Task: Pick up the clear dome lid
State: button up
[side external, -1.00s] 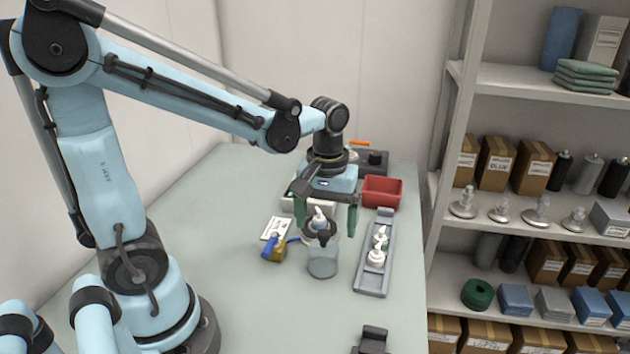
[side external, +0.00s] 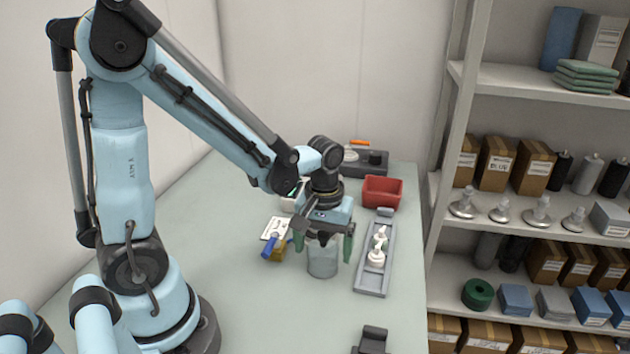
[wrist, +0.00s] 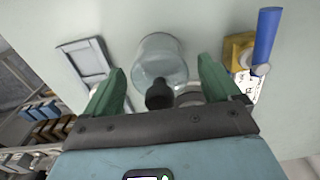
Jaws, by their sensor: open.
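The clear dome lid (side external: 322,262) stands upright on the table, its upper part hidden behind my gripper in the side view. In the wrist view the clear dome lid (wrist: 160,58) has a dark knob (wrist: 158,95) at its near end. My gripper (side external: 323,254) is open above it, pointing down, with one green finger on each side of the lid's upper part. In the wrist view my gripper (wrist: 162,68) has the knob between its fingers, with a visible gap on both sides. I cannot see any finger touching the lid.
A grey tray (side external: 371,284) with white pump parts (side external: 377,252) lies close to the right. A yellow block with a blue handle (side external: 270,245) and a white card (side external: 275,227) lie to the left. A red bin (side external: 382,190) stands behind. The front table area is mostly clear.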

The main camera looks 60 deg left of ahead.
jog(key=c, duration=1.1)
jog(key=shift+r, duration=0.2)
